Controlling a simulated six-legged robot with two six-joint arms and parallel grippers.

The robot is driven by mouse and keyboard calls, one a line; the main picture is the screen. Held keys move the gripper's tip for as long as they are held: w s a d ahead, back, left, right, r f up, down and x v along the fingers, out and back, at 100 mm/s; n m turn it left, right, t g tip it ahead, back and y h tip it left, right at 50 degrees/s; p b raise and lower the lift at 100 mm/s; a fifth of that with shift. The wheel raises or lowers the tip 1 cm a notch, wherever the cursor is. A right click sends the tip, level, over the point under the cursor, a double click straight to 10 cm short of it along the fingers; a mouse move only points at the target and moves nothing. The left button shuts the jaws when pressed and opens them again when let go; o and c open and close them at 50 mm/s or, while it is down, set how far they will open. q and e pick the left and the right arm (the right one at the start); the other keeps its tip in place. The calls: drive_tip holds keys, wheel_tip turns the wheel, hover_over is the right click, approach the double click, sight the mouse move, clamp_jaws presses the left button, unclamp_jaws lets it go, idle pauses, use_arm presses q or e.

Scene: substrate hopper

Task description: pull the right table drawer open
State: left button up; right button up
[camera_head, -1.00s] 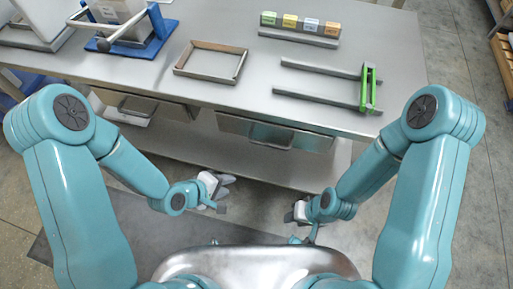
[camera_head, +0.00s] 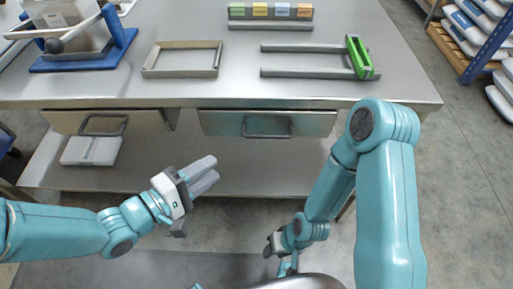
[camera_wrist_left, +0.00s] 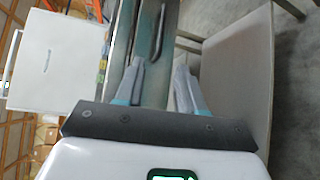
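The right drawer (camera_head: 225,123) is a metal front under the table's front edge, and it looks shut. Its dark bar handle (camera_head: 266,126) sits in the middle of the front. My left gripper (camera_head: 208,172) is below and left of that handle, apart from it, its fingers pointing right. In the left wrist view the two grey fingers (camera_wrist_left: 160,85) are spread with nothing between them. A handle (camera_wrist_left: 160,35) on a metal front shows beyond them. My right gripper (camera_head: 272,244) hangs low near my body; its fingers are too small to read.
The left drawer (camera_head: 68,122) has a similar handle. A lower shelf (camera_head: 250,170) runs beneath the drawers, with a white box (camera_head: 90,150) at its left. The tabletop (camera_head: 300,95) holds a frame tray (camera_head: 182,72), a green-ended rack (camera_head: 358,58) and a blue stand (camera_head: 80,62).

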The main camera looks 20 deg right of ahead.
use_arm(q)
drive_tip(key=b+x, duration=0.2)
drive_tip(key=x, duration=1.4)
drive_tip(key=shift+d+f+b, duration=0.25)
drive_tip(key=shift+d+b, duration=0.1)
drive_tip(key=shift+b, duration=0.05)
clamp_jaws()
